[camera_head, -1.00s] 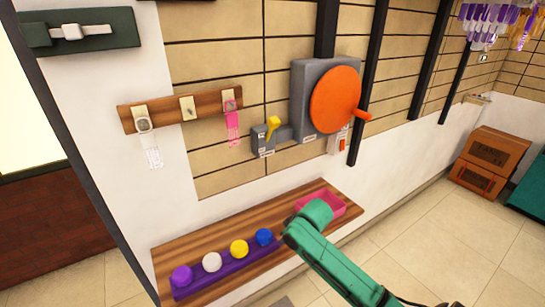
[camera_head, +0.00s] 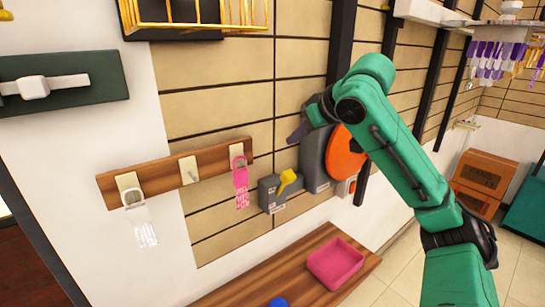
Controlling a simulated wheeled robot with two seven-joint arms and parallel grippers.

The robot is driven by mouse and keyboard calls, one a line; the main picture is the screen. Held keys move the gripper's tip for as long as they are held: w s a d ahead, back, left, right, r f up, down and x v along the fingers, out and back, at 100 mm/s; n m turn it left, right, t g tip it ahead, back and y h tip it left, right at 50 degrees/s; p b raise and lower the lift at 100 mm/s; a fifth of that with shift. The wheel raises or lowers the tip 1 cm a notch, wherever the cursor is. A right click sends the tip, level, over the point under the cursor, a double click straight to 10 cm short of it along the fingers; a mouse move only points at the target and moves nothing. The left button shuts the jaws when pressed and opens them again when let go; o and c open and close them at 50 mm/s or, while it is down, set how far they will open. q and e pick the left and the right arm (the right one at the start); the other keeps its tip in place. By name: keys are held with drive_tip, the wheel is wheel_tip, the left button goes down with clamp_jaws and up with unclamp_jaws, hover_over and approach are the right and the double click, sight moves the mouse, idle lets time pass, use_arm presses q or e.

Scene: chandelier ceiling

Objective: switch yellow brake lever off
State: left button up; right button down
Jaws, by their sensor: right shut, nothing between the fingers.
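The yellow brake lever (camera_head: 287,181) sticks out from a grey box (camera_head: 271,194) on the wall, its handle tilted up and to the right. My right arm reaches up from the lower right. My right gripper (camera_head: 296,136) is shut and empty, in front of the wall above the lever and apart from it in the picture. The arm hides part of the large orange wheel (camera_head: 343,155) beside the lever. My left gripper is not in view.
A wooden rack (camera_head: 215,165) with hooks holds a pink tag (camera_head: 241,185) and a white tag (camera_head: 140,222) left of the lever. A wooden shelf (camera_head: 262,272) with a pink tray (camera_head: 335,262) is below. A gold wire basket (camera_head: 200,12) hangs above.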

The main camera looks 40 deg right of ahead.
drive_tip(key=p, duration=0.4)
hover_over(283, 186)
drive_tip(key=w, duration=0.3)
drive_tip(key=f, duration=0.6)
drive_tip(key=shift+d+f, duration=0.15)
drive_tip(key=shift+d, duration=0.15)
drive_tip(key=s+f+b, duration=0.1)
drive_tip(key=s+f, duration=0.1)
drive_tip(key=s, duration=0.1)
drive_tip(key=shift+s+a+b, duration=0.1)
drive_tip(key=shift+b, duration=0.25)
drive_tip(key=shift+s, duration=0.35)
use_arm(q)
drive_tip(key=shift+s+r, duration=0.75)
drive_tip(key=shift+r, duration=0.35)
use_arm(e)
drive_tip(key=shift+w+f, duration=0.1)
